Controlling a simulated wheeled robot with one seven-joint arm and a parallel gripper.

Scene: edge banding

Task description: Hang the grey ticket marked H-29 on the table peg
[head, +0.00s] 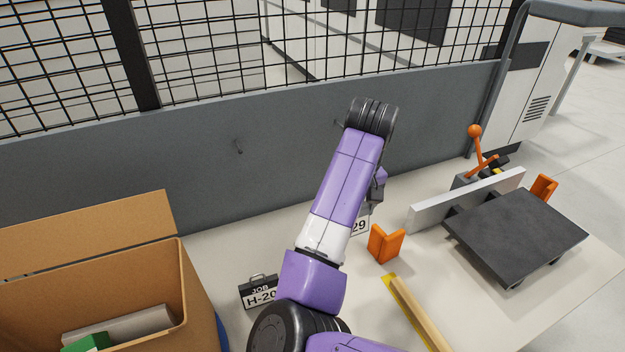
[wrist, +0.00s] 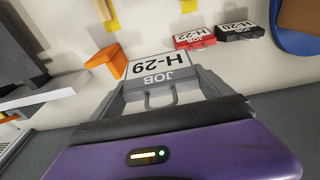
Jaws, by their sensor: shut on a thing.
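The grey ticket marked H-29 (wrist: 160,68) is in my gripper (wrist: 162,82), which is shut on it. In the wrist view it appears upside down, its white label outward and its wire loop towards my gripper's palm. In the head view only a corner of the ticket (head: 360,226) shows, ending in "29"; my arm hides the rest and most of my gripper (head: 375,195). A small dark peg (head: 238,147) sticks out of the grey panel behind the table. A second one (head: 337,123) shows just left of my wrist.
A black ticket (head: 258,290) lies on the table (head: 290,240); a red ticket (wrist: 194,38) lies beside it in the wrist view. An orange corner block (head: 385,243) stands near my gripper. An open cardboard box (head: 90,240) is at left, a dark plate (head: 520,235) at right.

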